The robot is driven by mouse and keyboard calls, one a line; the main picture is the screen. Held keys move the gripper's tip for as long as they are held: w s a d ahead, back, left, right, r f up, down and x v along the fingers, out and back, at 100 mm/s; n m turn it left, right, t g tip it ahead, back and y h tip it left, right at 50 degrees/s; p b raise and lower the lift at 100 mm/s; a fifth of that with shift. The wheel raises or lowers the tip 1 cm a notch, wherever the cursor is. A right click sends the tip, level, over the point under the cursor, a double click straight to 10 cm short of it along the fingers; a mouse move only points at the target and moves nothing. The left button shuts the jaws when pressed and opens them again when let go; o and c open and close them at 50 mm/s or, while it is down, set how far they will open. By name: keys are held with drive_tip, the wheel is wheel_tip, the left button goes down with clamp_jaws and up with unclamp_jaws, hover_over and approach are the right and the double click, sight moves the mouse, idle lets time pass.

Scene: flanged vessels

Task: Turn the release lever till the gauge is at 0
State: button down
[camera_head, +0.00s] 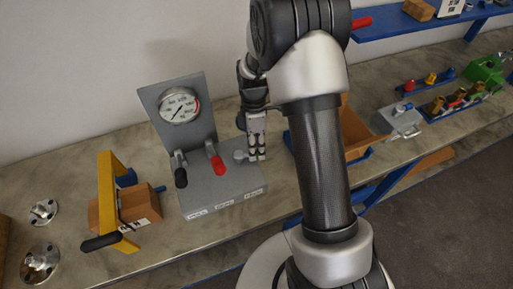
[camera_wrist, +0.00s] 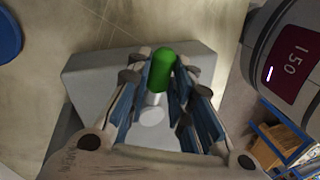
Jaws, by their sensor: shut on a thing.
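A grey panel (camera_head: 226,192) on the bench carries an upright plate with a round white gauge (camera_head: 179,106). The gauge has a red band at its right side; its reading is too small to tell. A black-handled lever (camera_head: 180,175) and a red-handled lever (camera_head: 216,162) stand on the panel's left and middle. My gripper (camera_head: 257,150) is over the panel's right end, shut on a green lever handle (camera_wrist: 186,66), which shows between the fingers in the wrist view. Labels (camera_head: 253,191) on the panel's front edge are not readable.
A yellow frame with a black grip (camera_head: 108,205) and a cardboard box (camera_head: 138,207) stand left of the panel. Metal flanges (camera_head: 40,260) lie at the far left.

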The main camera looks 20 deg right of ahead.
drive_tip(key=shift+w, duration=0.1)
drive_tip(key=c, duration=1.4)
unclamp_jaws()
drive_tip(key=shift+r, duration=0.1)
drive_tip(key=v, duration=1.2)
